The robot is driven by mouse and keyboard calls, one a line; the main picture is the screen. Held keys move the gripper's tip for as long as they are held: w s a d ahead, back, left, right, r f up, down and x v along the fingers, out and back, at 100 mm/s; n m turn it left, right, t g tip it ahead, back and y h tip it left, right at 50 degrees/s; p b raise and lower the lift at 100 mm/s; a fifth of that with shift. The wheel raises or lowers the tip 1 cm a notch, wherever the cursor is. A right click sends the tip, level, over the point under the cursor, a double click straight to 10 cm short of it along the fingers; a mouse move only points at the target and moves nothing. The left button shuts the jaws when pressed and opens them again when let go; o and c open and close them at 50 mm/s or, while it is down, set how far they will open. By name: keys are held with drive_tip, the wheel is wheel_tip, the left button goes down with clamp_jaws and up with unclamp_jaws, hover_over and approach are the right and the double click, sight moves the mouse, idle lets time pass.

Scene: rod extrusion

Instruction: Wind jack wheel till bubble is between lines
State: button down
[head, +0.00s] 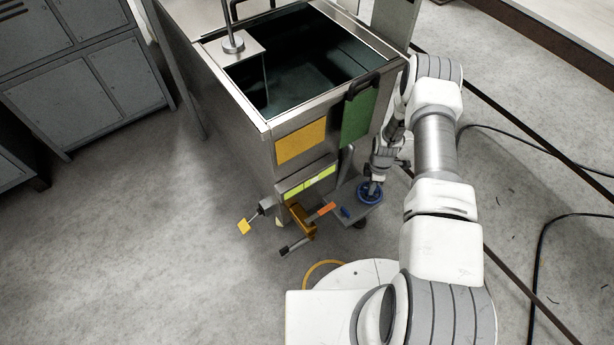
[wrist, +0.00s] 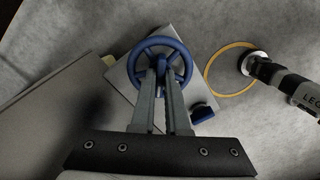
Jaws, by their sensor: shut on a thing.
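The jack wheel is a blue spoked handwheel (head: 370,192) on a grey plate beside the steel tank cart, low at its front right. It also shows in the wrist view (wrist: 185,47). My gripper (head: 372,181) reaches down to the wheel from above. In the wrist view its two fingers (wrist: 164,74) lie close together over the wheel's middle and near rim, shut on the wheel. A yellow-green level vial (head: 310,183) sits on the cart's lower front. Its bubble and lines are too small to make out.
An orange-brown bracket (head: 302,219) and a black-ended handle (head: 293,246) stick out left of the wheel. A yellow tag (head: 243,227) hangs further left. A green panel (head: 358,118) is above the wheel. Dark cables (head: 540,260) lie on the floor at right. Floor at left is clear.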

drive_tip(key=shift+n, duration=1)
drive_tip(key=shift+n, duration=1)
drive_tip(key=shift+n, duration=1)
drive_tip(key=shift+n, duration=1)
drive_tip(key=shift+n, duration=1)
